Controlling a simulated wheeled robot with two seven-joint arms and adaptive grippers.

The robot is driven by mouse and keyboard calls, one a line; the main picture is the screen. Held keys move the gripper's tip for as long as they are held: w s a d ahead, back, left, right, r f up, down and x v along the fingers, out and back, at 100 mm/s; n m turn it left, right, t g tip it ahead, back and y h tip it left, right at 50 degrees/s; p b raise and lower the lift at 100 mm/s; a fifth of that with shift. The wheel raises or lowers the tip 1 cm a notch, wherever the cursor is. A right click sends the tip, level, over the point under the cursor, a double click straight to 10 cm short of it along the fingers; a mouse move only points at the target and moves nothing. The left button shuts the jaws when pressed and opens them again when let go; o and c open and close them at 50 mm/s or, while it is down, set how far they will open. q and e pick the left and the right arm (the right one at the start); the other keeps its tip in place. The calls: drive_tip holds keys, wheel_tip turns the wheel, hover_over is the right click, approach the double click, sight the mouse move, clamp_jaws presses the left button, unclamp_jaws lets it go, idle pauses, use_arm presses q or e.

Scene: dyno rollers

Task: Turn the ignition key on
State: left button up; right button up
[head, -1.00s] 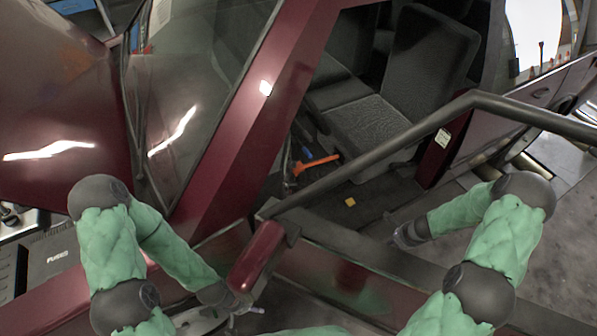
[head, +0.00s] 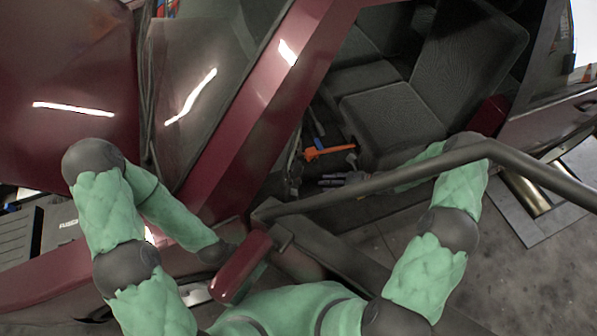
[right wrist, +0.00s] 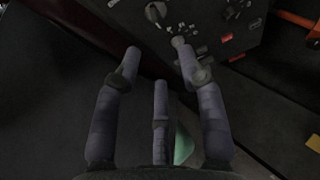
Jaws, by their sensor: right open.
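My right gripper (head: 342,179) reaches into the vehicle cabin, in front of the seat and near an orange lever (head: 330,152). In the right wrist view its fingers (right wrist: 155,50) are spread, with nothing between them. Ahead of them is a dark panel (right wrist: 205,45) with a round grey knob (right wrist: 155,12) and several small pale and red parts. I cannot tell whether this knob is the ignition key; no key is clearly recognisable. My left arm ends behind the red mirror housing, which hides the left gripper.
A dark bar (head: 400,180) crosses in front of the cabin opening, over my right arm. The red mirror housing (head: 240,268) and the maroon door pillar (head: 250,100) stand to the left. A grey seat (head: 395,120) is behind the gripper. Bare floor shows at the lower right.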

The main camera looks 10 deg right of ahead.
sight(300, 181)
drive_tip(key=x, duration=0.7)
drive_tip(key=r+x, duration=0.1)
drive_tip(key=x, duration=0.3)
drive_tip(key=shift+a+p, duration=0.3)
clamp_jaws()
